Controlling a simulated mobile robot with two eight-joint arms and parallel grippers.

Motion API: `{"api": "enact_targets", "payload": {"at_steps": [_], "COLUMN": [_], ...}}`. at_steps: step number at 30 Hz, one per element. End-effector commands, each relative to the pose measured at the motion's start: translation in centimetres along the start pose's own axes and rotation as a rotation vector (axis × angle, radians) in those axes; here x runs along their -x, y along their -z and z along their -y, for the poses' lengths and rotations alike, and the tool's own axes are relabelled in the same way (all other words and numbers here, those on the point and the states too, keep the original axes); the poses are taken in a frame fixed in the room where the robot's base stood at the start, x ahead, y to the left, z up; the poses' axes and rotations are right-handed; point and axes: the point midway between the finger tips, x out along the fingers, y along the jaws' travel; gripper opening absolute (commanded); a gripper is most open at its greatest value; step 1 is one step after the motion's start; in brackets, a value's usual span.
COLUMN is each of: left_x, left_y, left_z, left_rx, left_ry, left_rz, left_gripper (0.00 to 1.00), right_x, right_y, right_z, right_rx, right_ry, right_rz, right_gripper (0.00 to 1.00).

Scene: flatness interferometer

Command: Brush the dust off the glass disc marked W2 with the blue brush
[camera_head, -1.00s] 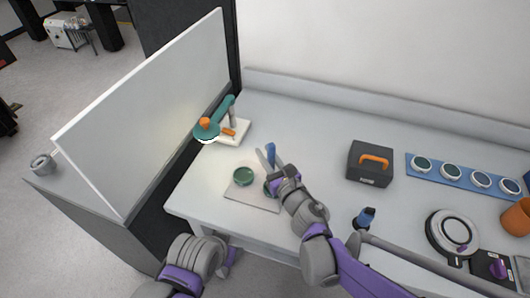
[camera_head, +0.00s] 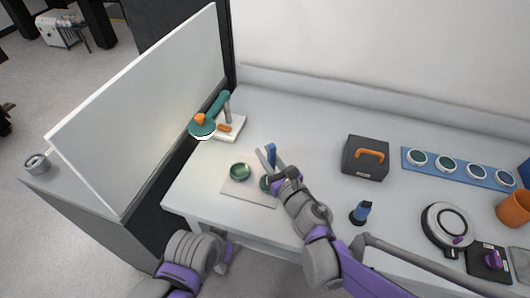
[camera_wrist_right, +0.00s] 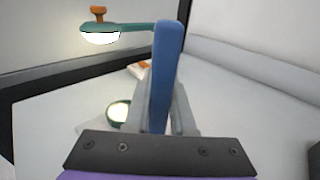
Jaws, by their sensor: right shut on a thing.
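My right gripper (camera_head: 272,170) is shut on a blue brush (camera_head: 271,153), whose handle stands up between the fingers; it also shows in the right wrist view (camera_wrist_right: 166,75). The gripper is over the right side of a light mat (camera_head: 240,190). A green-rimmed glass disc (camera_head: 240,172) lies on the mat to the left of the gripper. A second green disc (camera_head: 264,183) is partly hidden behind the gripper. No marking is legible on either disc, and the brush's lower end is hidden. My left arm is at the bottom, with its gripper (camera_head: 224,260) below the table edge; its jaws are unclear.
A green and orange lamp (camera_head: 203,126) stands at the back left beside a white partition (camera_head: 150,105). A black case (camera_head: 365,156), a blue rack of discs (camera_head: 458,169), a dark blue bottle (camera_head: 361,212) and a round instrument (camera_head: 447,225) stand to the right.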

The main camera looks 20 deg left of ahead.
Motion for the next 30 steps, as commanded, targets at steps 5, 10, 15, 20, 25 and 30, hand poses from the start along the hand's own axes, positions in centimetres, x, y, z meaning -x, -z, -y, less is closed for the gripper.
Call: {"api": "enact_targets", "payload": {"at_steps": [5,10,15,20,25,30], "left_x": [0.0,0.1,0.5,0.7,0.7,0.7], "left_y": [0.0,0.1,0.4,0.5,0.5,0.5], "left_z": [0.0,0.0,0.0,0.0,0.0,0.0], "left_rx": [0.000,0.000,0.000,0.000,0.000,0.000], "left_ry": [0.000,0.000,0.000,0.000,0.000,0.000], "left_rz": [0.000,0.000,-0.002,-0.003,-0.003,-0.003], "left_gripper": [0.50,0.50,0.50,0.50,0.50,0.50], "right_x": [0.1,0.1,0.1,0.1,0.1,-0.2], "right_y": [0.1,-0.1,-0.7,-1.0,-1.0,-1.0], "right_z": [0.0,0.0,0.0,0.0,0.0,0.0], "right_rx": [0.001,0.001,0.001,0.001,0.000,0.000], "right_ry": [0.001,0.001,0.001,0.000,0.000,0.000], "right_rz": [-0.001,-0.001,0.000,0.000,0.000,0.000], "right_gripper": [0.00,0.00,0.00,0.00,0.00,0.00]}}
